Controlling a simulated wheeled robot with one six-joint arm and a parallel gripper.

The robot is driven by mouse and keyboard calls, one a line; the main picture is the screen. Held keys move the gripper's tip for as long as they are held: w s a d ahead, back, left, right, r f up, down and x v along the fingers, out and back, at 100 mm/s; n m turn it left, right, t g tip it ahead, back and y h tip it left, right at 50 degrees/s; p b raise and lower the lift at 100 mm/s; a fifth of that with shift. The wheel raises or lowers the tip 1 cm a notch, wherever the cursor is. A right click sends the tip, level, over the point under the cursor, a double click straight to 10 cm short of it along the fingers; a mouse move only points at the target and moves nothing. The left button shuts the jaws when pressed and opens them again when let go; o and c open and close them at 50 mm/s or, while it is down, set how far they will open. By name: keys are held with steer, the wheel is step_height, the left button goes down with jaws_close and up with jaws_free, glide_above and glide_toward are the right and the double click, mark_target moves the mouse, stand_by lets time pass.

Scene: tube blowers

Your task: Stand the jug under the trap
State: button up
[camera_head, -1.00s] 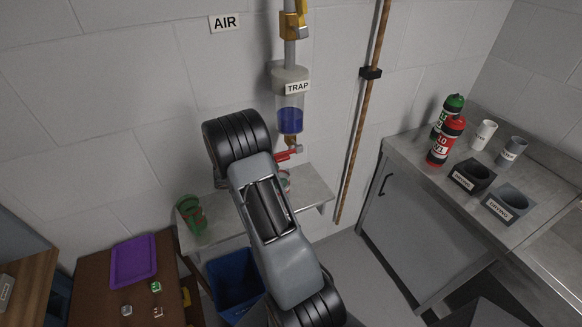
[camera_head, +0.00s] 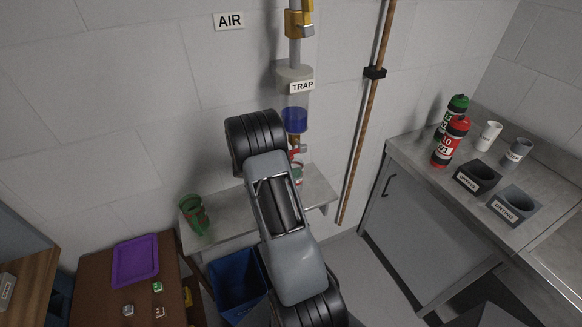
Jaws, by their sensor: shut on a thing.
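The trap (camera_head: 294,119) hangs on the wall below its TRAP label, a clear bowl with blue liquid in it. A brass fitting with a red-handled tap (camera_head: 296,151) is under it. A small pale vessel with reddish and greenish parts (camera_head: 298,174) shows below the tap, over the shelf. My arm covers most of it, so I cannot tell whether it is the jug, or whether it stands or is held. A green vessel with reddish marks (camera_head: 195,215) is at the left end of the shelf. My gripper is hidden behind my arm's dark joint.
The grey wall shelf (camera_head: 235,212) has bare room between the green vessel and my arm. A blue bin (camera_head: 238,282) is below. A brown table with a purple tray (camera_head: 135,260) is at left. A counter at right holds bottles (camera_head: 451,141), cups and holders. A pipe (camera_head: 364,120) runs down the wall.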

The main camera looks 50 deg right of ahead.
steer(key=shift+f, duration=0.15)
steer(key=o, duration=1.2)
steer(key=shift+c, duration=0.2)
steer(key=b+v, duration=0.3)
steer(key=v, duration=0.9)
steer(key=s+a+r+m+t+y, duration=0.4)
steer(key=s+a+m+y, duration=0.2)
steer(key=a, duration=0.5)
steer(key=s+a+r+m+t+y, duration=0.5)
steer(key=s+a, duration=0.4)
steer(key=a, duration=0.3)
steer(key=m+y, duration=0.1)
steer(key=m, duration=0.1)
steer(key=shift+s+m+t, duration=0.3)
steer(key=shift+s, duration=0.05)
steer(key=shift+a+r, duration=0.1)
steer(key=shift+r, duration=0.05)
